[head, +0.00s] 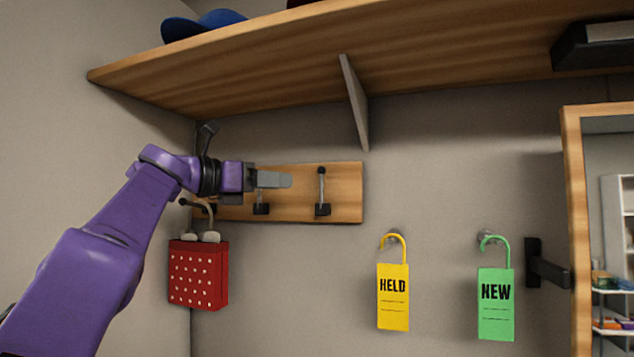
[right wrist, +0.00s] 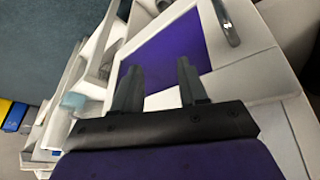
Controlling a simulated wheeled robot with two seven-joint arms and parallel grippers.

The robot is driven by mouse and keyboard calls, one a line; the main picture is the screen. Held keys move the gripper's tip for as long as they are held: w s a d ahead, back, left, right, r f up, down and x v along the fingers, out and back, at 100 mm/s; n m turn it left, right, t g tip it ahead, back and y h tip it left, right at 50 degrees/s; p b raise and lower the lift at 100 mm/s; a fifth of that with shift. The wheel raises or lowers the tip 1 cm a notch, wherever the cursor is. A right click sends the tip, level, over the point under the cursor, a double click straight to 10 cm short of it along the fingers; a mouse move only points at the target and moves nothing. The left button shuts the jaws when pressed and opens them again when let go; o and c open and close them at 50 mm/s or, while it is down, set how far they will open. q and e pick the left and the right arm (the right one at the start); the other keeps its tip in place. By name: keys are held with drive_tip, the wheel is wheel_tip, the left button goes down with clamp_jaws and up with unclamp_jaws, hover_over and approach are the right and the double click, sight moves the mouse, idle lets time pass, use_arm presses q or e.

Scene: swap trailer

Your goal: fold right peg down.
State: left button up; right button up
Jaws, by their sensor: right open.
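The right peg (head: 322,192) is a black-based metal peg with a dark ball tip. It stands upright against the wooden peg board (head: 346,192) on the wall. My left gripper (head: 286,180) is in front of the board, to the left of the right peg and apart from it in the picture. Its fingers are seen side-on, so I cannot tell whether they are open. It partly covers the middle peg (head: 261,209), whose base shows below the fingers. My right gripper (right wrist: 159,68) shows in the right wrist view, open and with nothing between its fingers.
A red dotted bag (head: 198,275) hangs below the board's left end. A wooden shelf (head: 250,60) with a bracket (head: 354,103) is above. A yellow HELD tag (head: 393,296) and a green NEW tag (head: 496,304) hang to the right. The wall below the board is clear.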

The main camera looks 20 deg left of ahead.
sight(319, 183)
use_arm(q)
drive_tip(key=p+x, duration=0.5)
drive_tip(key=x, duration=0.3)
drive_tip(key=shift+w+d+r, duration=0.1)
drive_tip(key=shift+d+r, duration=0.1)
drive_tip(key=shift+d, duration=0.1)
drive_tip(key=shift+w+d+f, duration=0.1)
drive_tip(key=shift+w+d, duration=0.05)
drive_tip(key=shift+w, duration=0.15)
drive_tip(key=shift+s, duration=0.25)
drive_tip(key=shift+w, duration=0.15)
clamp_jaws()
drive_tip(key=shift+f, duration=0.1)
